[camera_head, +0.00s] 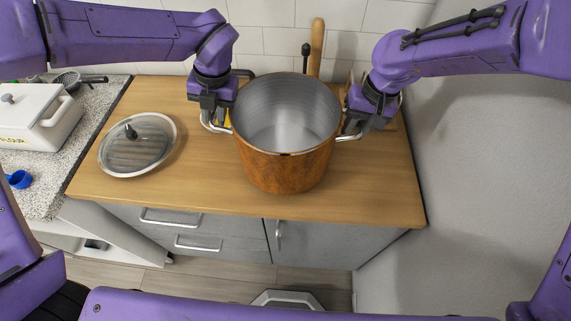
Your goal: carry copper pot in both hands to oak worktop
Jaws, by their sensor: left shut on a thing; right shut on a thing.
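The copper pot (285,170) is upright and open-topped, with a bare grey metal inside. It is at or just above the oak worktop (190,190), near the middle; I cannot tell whether its base touches the wood. My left gripper (217,122) is shut on the pot's left handle. My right gripper (350,128) is shut on the pot's right handle. The pot's far side and the worktop behind it are hidden.
A glass lid (138,145) lies on the worktop to the left. A wooden utensil (317,48) stands behind the pot. A white flour box (40,118) and a blue scoop (19,179) sit on the speckled counter (92,125) at left. A wall (475,200) bounds the right side.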

